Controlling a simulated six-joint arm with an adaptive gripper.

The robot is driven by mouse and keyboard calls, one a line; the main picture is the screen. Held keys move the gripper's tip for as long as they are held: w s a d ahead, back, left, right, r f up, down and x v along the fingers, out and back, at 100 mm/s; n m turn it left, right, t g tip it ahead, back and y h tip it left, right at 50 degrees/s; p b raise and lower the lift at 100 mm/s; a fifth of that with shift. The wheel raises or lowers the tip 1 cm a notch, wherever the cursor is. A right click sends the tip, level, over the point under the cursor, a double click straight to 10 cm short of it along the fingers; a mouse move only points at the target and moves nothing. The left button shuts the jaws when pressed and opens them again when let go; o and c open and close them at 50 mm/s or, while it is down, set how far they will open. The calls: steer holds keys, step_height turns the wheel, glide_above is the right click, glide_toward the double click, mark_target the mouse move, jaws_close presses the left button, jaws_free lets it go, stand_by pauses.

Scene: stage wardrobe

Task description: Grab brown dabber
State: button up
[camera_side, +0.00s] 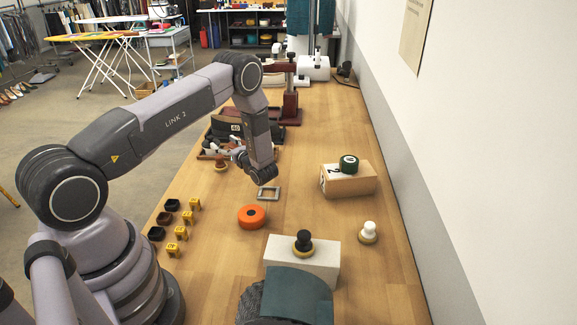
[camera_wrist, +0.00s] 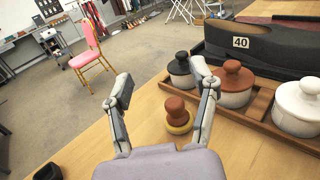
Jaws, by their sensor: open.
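The brown dabber (camera_wrist: 178,112), a rounded brown knob on a yellow base, stands upright on the wooden table in the wrist view. I cannot tell the exact gap. The dabber looks free and untouched.
A wooden tray (camera_wrist: 262,126) with lidded pots stands right of the dabber, a dark block marked 40 (camera_wrist: 262,45) behind it.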

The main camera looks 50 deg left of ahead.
mark_target(219, 156)
step_height(219, 156, down, 7)
steer(key=shift+r, duration=0.2)
steer(key=a, duration=0.5)
steer(key=shift+f, duration=0.4)
steer(key=c, duration=1)
steer(key=shift+c, duration=0.2)
steer(key=shift+r, duration=0.15)
